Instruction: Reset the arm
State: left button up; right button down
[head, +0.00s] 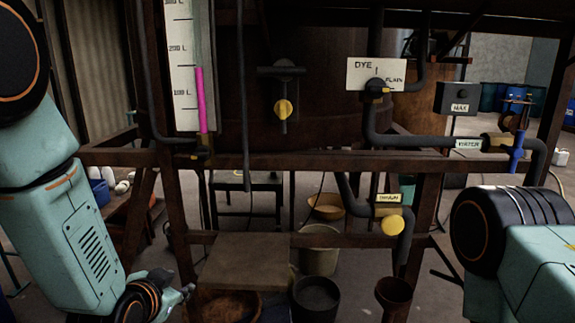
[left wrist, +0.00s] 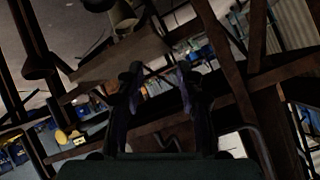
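My left arm comes in from the left edge in the head view and bends down to the lower left. My left gripper (head: 180,283) is low there, partly cut off by the bottom edge, close to the wooden board (head: 245,262) of the rusty frame. In the left wrist view my left gripper (left wrist: 158,78) shows two dark fingers standing apart with nothing seen between them. The left wrist view is tilted and dark. My right arm shows at the lower right of the head view, but its gripper is out of view.
A rusty frame (head: 330,162) crosses the head view before a large brown vat (head: 330,115). A level gauge (head: 183,65) shows a magenta column. Pipes carry a yellow valve (head: 393,225) and a blue valve (head: 517,150). Buckets (head: 315,298) stand below.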

pick_arm(q)
jog(key=s+f+n+g, duration=0.2)
jog(key=s+f, duration=0.6)
jog(key=s, duration=0.4)
jog(key=s+f+n+g+b, duration=0.1)
jog(key=s+f+n+g, duration=0.1)
jog(key=s+f+g, duration=0.3)
jog(key=s+f+n+g+b, duration=0.1)
jog(key=s+f+g, duration=0.3)
jog(key=s+f, duration=0.8)
jog(key=s+n, duration=0.1)
jog(key=s, duration=0.6)
jog(key=shift+a+f, duration=0.15)
jog(key=shift+f, duration=0.05)
